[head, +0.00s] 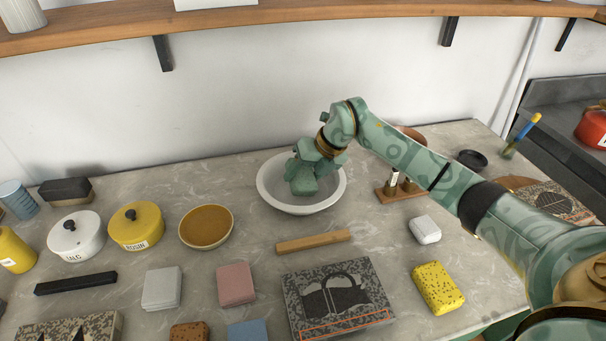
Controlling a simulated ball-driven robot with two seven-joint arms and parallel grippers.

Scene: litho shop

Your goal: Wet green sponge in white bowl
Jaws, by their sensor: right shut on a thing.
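The white bowl (268,197) stands on the stone worktop near the back, in the middle of the head view. My right gripper (304,170) reaches down into the bowl from the upper right. It is shut on the green sponge (303,186), which shows just below the fingers, inside the bowl's rim. The gripper is nearly the same green, so the edge between fingers and sponge is hard to make out. Whether the sponge touches the bowl's bottom, and any water in the bowl, cannot be made out. My left gripper is not in view.
A wooden bar (313,241) and a printed stone block (338,300) lie in front of the bowl. A brown dish (206,226) and a yellow pot (137,225) stand left. A yellow sponge (437,287) and a white block (424,229) lie right. A wooden shelf (300,15) runs above.

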